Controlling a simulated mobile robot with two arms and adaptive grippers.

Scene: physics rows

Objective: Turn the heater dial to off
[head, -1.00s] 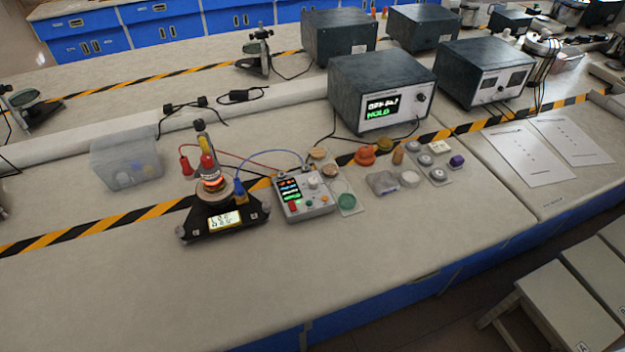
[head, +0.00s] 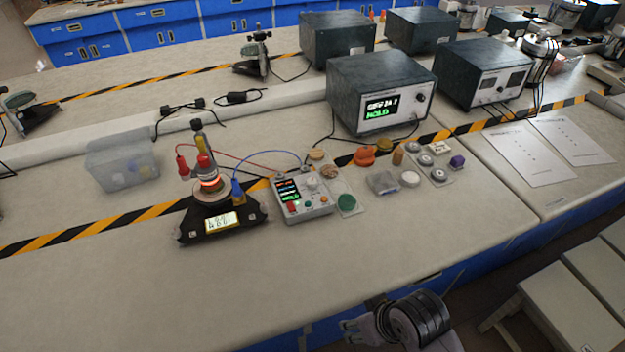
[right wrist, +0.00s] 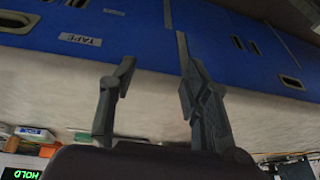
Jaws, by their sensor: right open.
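A grey control box (head: 303,200) stands on the bench in the middle of the head view, with a lit display, coloured buttons and a pale round dial (head: 313,184) on its top face. The dial's setting is too small to read. Wires run from it to a black device (head: 222,220) with a lit readout, on which a ring (head: 209,183) glows orange. My right gripper (head: 361,313) is low in the head view, in front of the bench edge and well apart from the box. In the right wrist view its fingers (right wrist: 156,76) are spread and empty.
A clear bin (head: 122,165) is at the left. The bench front is clear; stools (head: 560,300) stand at the lower right.

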